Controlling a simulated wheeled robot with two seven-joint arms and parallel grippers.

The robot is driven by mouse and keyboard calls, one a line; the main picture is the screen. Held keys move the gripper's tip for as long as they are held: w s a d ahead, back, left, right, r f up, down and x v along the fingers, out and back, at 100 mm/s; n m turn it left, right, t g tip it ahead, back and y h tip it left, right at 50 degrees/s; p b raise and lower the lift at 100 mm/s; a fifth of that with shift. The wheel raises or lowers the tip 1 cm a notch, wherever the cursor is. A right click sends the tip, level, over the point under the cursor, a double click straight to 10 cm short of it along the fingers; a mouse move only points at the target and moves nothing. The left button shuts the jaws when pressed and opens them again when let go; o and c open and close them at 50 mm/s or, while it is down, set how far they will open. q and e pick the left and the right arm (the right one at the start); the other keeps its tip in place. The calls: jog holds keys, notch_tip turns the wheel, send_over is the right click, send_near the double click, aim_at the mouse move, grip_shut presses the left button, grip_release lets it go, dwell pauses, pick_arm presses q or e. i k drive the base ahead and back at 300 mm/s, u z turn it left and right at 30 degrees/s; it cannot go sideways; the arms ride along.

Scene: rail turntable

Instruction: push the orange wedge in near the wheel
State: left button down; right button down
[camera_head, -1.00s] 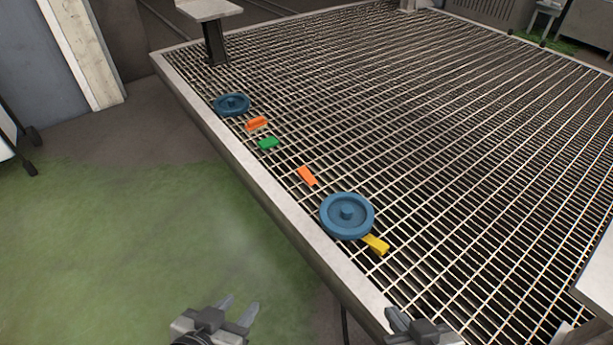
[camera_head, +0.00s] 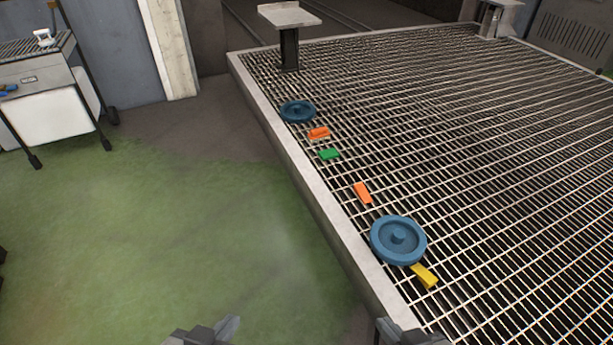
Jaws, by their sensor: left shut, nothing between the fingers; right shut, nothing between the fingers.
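The near blue wheel (camera_head: 398,240) lies flat on the grating close to its left edge. An orange wedge (camera_head: 363,193) lies just beyond it, up and to the left, with a small gap between them. A yellow wedge (camera_head: 424,276) lies against or very close to the wheel's near right side. My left gripper (camera_head: 208,331) is at the bottom edge, over the green floor, shut and partly cut off. My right gripper (camera_head: 395,331) is at the bottom near the grating's rim, shut, empty and partly cut off. Both are well short of the wedge.
Further back on the grating (camera_head: 480,150) are another blue wheel (camera_head: 298,111), an orange block (camera_head: 319,133) and a green block (camera_head: 329,154). A pale raised rim (camera_head: 330,215) edges the grating. A post with a flat top (camera_head: 289,16) stands at the back left. A cart (camera_head: 50,95) stands far left.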

aim_at(359, 189)
jog(key=u, duration=0.85)
jog(key=i, duration=3.5)
jog(key=z, duration=4.25)
jog(key=i, duration=0.55)
jog(key=z, duration=0.05)
